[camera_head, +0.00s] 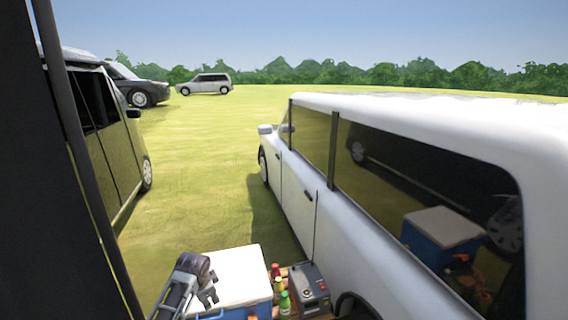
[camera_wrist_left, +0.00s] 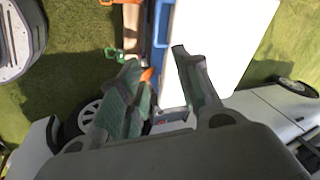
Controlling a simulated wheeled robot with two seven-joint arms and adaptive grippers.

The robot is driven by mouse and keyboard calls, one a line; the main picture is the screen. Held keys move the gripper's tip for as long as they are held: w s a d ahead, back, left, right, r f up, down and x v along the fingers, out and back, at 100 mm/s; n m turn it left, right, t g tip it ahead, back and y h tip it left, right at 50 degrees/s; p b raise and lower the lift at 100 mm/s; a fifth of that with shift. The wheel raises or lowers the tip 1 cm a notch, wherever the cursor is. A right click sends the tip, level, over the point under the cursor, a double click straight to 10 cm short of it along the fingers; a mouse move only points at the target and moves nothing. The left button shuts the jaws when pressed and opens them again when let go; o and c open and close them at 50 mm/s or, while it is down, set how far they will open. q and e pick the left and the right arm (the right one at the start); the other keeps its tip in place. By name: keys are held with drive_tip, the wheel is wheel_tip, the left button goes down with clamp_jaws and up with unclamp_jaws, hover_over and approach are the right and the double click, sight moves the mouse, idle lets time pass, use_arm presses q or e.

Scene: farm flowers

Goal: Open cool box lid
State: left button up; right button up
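The cool box has a white lid (camera_head: 232,277) and a blue body (camera_head: 262,309); it stands at the bottom of the head view. The lid looks shut. My left gripper (camera_head: 208,286) is over the left part of the lid in that view. In the left wrist view its two fingers (camera_wrist_left: 157,62) are spread apart, with the blue side of the box (camera_wrist_left: 162,25) and the edge of the white lid (camera_wrist_left: 215,45) beyond them. Nothing is seen held. I cannot tell whether a finger touches the box. My right gripper is not in view.
Bottles with coloured caps (camera_head: 279,285) and a grey device (camera_head: 309,287) stand just right of the cool box. A white car (camera_head: 300,195) is close on the right; a dark van (camera_head: 105,140) is on the left. Open grass (camera_head: 200,190) lies between them.

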use_arm(q)
drive_tip(key=s+d+f+n, duration=0.2)
drive_tip(key=s, duration=0.5)
drive_tip(key=s+d+f+n, duration=0.1)
drive_tip(key=s+f, duration=0.1)
drive_tip(key=s, duration=0.5)
drive_tip(key=s+r+n, duration=0.2)
drive_tip(key=s+n, duration=0.1)
drive_tip(key=s, duration=0.6)
drive_tip(key=s+r+n, duration=0.2)
drive_tip(key=s+r, duration=0.1)
drive_tip(key=s, duration=0.6)
wheel_tip(320, 180, down, 33)
drive_tip(key=s+g, duration=0.2)
drive_tip(key=s+a+f, duration=0.1)
drive_tip(key=s+f, duration=0.9)
drive_tip(key=s, duration=0.1)
drive_tip(key=s+a+f+g, duration=0.1)
drive_tip(key=s+a+f, duration=0.1)
drive_tip(key=s+f, duration=0.8)
drive_tip(key=shift+s+a+f+h, duration=0.25)
drive_tip(key=shift+s+a+h, duration=0.05)
drive_tip(key=shift+s, duration=0.65)
